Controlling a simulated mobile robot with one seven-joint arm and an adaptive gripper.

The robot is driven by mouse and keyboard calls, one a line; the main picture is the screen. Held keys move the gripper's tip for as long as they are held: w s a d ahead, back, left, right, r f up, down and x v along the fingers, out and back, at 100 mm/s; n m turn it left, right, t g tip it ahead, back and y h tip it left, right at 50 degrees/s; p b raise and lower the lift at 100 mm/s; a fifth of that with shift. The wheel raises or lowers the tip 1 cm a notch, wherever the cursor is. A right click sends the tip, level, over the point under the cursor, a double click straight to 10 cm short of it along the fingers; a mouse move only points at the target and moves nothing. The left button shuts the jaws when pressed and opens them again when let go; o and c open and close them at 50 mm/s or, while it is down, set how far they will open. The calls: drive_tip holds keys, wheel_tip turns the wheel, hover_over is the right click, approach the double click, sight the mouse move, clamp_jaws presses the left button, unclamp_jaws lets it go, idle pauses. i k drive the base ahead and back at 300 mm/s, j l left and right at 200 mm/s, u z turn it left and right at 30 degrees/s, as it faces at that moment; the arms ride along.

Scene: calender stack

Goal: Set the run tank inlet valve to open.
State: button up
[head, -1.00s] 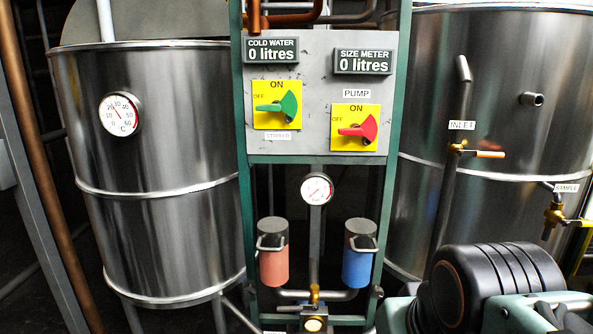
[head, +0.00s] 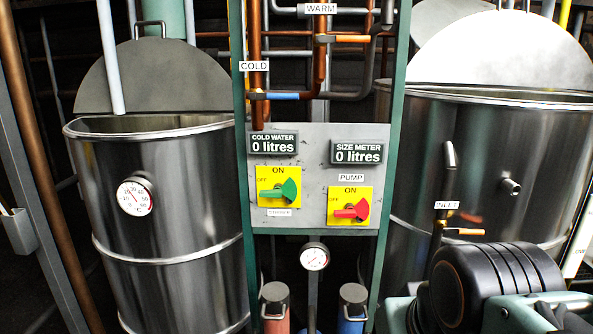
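A label reading INLET (head: 447,205) is on a pipe in front of the large steel tank (head: 500,135) on the right. Just below the label is a small brass valve with an orange lever (head: 464,231). The lever points sideways to the right, across the upright pipe. The lower part of this pipe is hidden behind my arm. My black and teal arm fills the lower right corner. My gripper is not in the picture.
A grey panel (head: 315,205) in a green frame carries a green STIRRER switch (head: 278,190) and a red PUMP switch (head: 350,208). Another steel tank (head: 170,220) stands left. Pipes labelled COLD and WARM (head: 321,9) run above.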

sight(446, 230)
drive_tip(key=z, duration=0.85)
